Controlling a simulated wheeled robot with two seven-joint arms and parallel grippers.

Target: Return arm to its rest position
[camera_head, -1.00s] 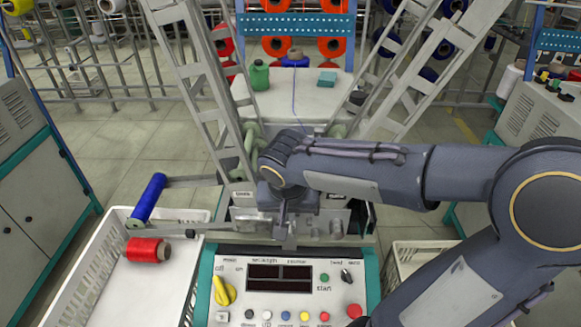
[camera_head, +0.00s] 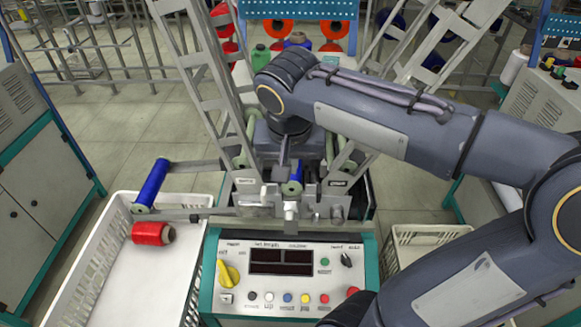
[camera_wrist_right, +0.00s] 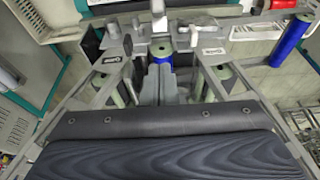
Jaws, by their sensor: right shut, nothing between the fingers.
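My right arm comes in from the right in the head view. Its gripper (camera_head: 284,162) points down over the middle of the winding machine. In the right wrist view the gripper (camera_wrist_right: 158,72) has its two grey fingers together with nothing between them. A small blue bobbin (camera_head: 295,176) sits in the machine's head just beyond the fingertips; it also shows in the right wrist view (camera_wrist_right: 161,50). The gripper appears apart from it. A longer blue bobbin (camera_head: 152,184) is on the machine's left arm. My left gripper is not in view.
The control panel (camera_head: 284,303) with a yellow knob faces me. Another crate (camera_head: 430,236) stands at right. Slanted grey ladder frames (camera_head: 203,75) flank my arm closely. A green cone (camera_head: 260,58) stands behind.

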